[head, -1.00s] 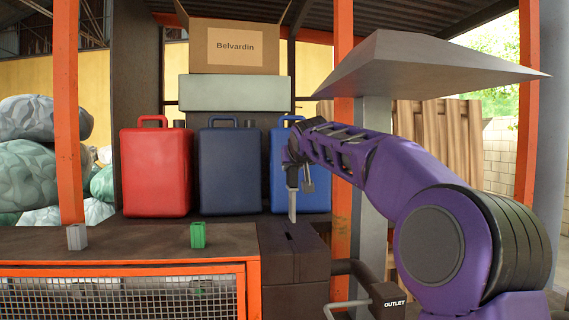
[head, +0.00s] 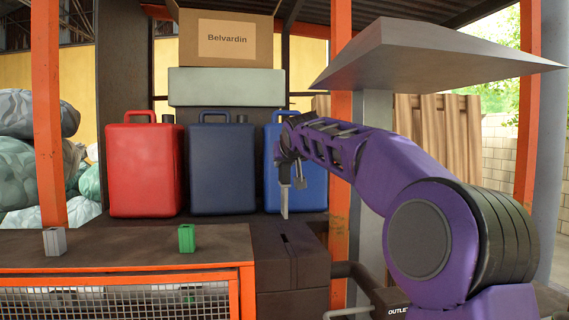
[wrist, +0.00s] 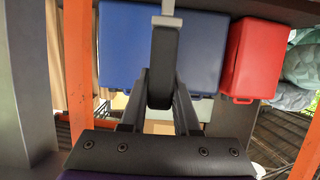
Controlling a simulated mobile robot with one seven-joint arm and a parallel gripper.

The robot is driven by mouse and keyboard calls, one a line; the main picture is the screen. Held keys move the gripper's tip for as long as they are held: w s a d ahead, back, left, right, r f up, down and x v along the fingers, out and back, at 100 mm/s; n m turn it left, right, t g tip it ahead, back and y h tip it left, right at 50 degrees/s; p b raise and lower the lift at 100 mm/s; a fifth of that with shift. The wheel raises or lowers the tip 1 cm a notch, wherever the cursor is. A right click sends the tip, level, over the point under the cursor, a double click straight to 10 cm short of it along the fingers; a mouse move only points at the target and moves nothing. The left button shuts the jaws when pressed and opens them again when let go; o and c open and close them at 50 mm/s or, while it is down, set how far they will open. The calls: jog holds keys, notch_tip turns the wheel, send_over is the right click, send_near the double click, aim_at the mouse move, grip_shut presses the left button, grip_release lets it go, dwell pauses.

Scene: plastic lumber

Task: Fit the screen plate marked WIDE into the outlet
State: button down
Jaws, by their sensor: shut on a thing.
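My gripper (head: 291,176) hangs in front of the blue canister in the head view. It is shut on a thin, pale grey plate (head: 285,202), seen nearly edge-on and pointing down. In the wrist view, my gripper (wrist: 160,98) is around a dark upright block, with a pale grey strip (wrist: 168,13) beyond it. No WIDE mark is readable on the held piece. The outlet (head: 285,262) is a dark box with a narrow slot in its top. The plate's lower end appears above the slot, apart from it. The OUTLET label is partly cut off by my arm.
A grey block (head: 54,241) and a green block (head: 187,238) stand on the brown tabletop (head: 120,242). Red (head: 145,170), navy (head: 221,170) and blue canisters stand behind the outlet. An orange post (head: 340,240) and a grey hood (head: 430,60) are at right.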

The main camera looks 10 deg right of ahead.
aim_at(285, 213)
jog(key=shift+f+b, duration=5.45)
jog(key=shift+f, duration=1.3)
jog(key=c, duration=0.6)
grip_release()
jog(key=shift+f, duration=0.1)
jog(key=shift+o, duration=0.2)
